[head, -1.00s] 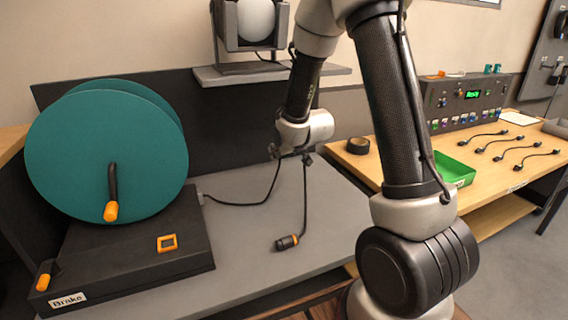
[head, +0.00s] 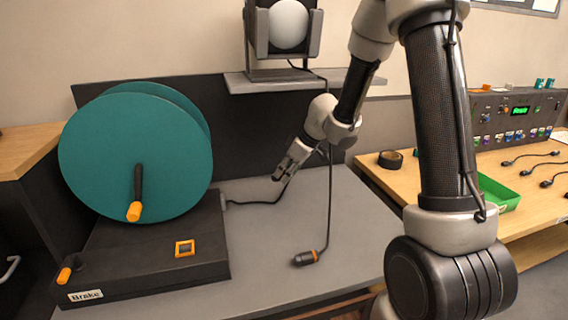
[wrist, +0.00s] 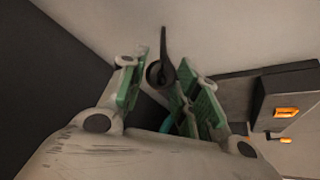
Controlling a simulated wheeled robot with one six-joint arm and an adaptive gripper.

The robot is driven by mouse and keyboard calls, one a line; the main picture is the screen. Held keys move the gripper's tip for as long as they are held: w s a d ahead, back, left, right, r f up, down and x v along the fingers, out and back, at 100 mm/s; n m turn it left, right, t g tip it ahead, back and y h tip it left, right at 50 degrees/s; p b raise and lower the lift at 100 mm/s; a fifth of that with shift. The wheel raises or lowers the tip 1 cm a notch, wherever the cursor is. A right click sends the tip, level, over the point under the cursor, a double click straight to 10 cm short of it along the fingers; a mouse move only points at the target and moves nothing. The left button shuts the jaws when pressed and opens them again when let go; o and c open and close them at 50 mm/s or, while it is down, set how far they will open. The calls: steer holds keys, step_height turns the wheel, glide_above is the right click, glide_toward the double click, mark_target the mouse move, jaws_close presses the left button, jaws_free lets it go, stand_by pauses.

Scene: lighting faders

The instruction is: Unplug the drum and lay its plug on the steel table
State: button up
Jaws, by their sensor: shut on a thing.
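The drum (head: 130,155) is a large teal reel with an orange-tipped crank on a dark base. Its black cord (head: 255,203) leaves the base's right side and rises to my gripper (head: 287,173). My gripper is shut on the dark plug (wrist: 157,74) at the cord's end, seen between the green finger pads in the wrist view. The fingers hide part of it. The gripper holds it above the grey steel table (head: 350,215), tilted down to the left. A black connector with an orange ring (head: 305,258) lies on the table, on a cord hanging from the lamp.
A lamp (head: 285,28) stands on a shelf (head: 300,82) behind the table. The base carries an orange-framed switch (head: 185,248) and a brake lever (head: 66,272). A wooden desk at right holds tape (head: 391,159) and a green tray (head: 497,194). Table middle is clear.

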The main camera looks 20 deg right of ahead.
steer(key=shift+f, duration=4.55)
steer(key=o, duration=1.2)
steer(key=shift+r, duration=0.1)
steer(key=v, duration=1.2)
steer(key=shift+w, duration=0.1)
